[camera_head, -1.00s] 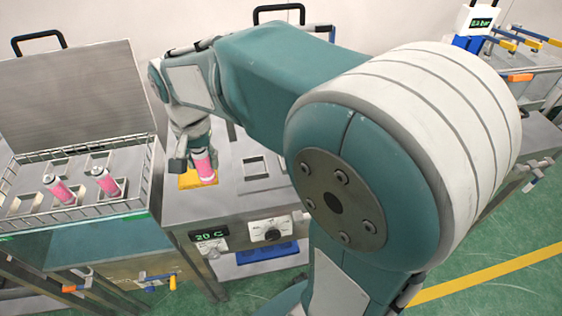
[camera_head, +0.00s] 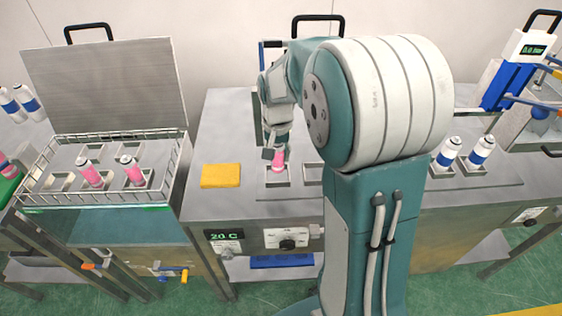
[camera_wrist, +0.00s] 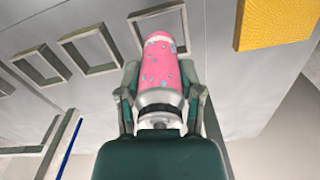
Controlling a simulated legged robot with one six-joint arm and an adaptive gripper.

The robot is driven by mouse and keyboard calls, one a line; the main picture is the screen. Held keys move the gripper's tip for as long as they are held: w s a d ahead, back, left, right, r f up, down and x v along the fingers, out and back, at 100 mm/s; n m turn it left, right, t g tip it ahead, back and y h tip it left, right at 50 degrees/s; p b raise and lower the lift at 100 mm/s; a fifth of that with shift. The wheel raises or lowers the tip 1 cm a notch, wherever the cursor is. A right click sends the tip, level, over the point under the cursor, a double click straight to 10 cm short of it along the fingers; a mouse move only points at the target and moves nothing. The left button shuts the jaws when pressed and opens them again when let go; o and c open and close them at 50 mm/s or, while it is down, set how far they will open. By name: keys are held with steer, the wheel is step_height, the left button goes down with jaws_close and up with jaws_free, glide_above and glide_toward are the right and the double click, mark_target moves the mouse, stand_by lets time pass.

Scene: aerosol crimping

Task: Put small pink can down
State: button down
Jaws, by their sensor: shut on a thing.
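The small pink can (camera_head: 278,158) is in my gripper (camera_head: 276,146), upright, over or in a square holder (camera_head: 278,180) on the steel bench. In the wrist view the can (camera_wrist: 162,62) fills the middle, pink with small specks and a pale top end. My gripper (camera_wrist: 160,100) is shut on it with a finger on each side. The wrist view shows square frames (camera_wrist: 92,48) beside the can. I cannot tell whether the can's base touches the holder's floor.
A yellow pad (camera_head: 220,176) lies left of the holder. A wire-walled basket (camera_head: 60,190) with two pink cans (camera_head: 90,173) stands further left. Blue-and-white cans (camera_head: 480,150) sit in holders at right. A 20 C display (camera_head: 223,236) is on the bench front.

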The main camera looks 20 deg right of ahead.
mark_target(276, 164)
steer(key=shift+w+a+f, duration=0.15)
steer(key=shift+a+f, duration=0.2)
steer(key=shift+f, duration=0.1)
step_height(276, 164, down, 3)
steer(key=shift+w+d+f, duration=0.1)
steer(key=shift+d+f, duration=0.05)
steer(key=shift+f, duration=0.05)
steer(key=shift+d+f, duration=0.1)
steer(key=shift+d, duration=0.4)
steer(key=c, duration=0.6)
jaws_free()
steer(key=shift+f, duration=0.1)
steer(key=o, duration=0.3)
steer(key=shift+a, duration=0.2)
steer(key=shift+o, duration=0.2)
steer(key=shift+a, duration=0.3)
steer(key=shift+d, duration=0.1)
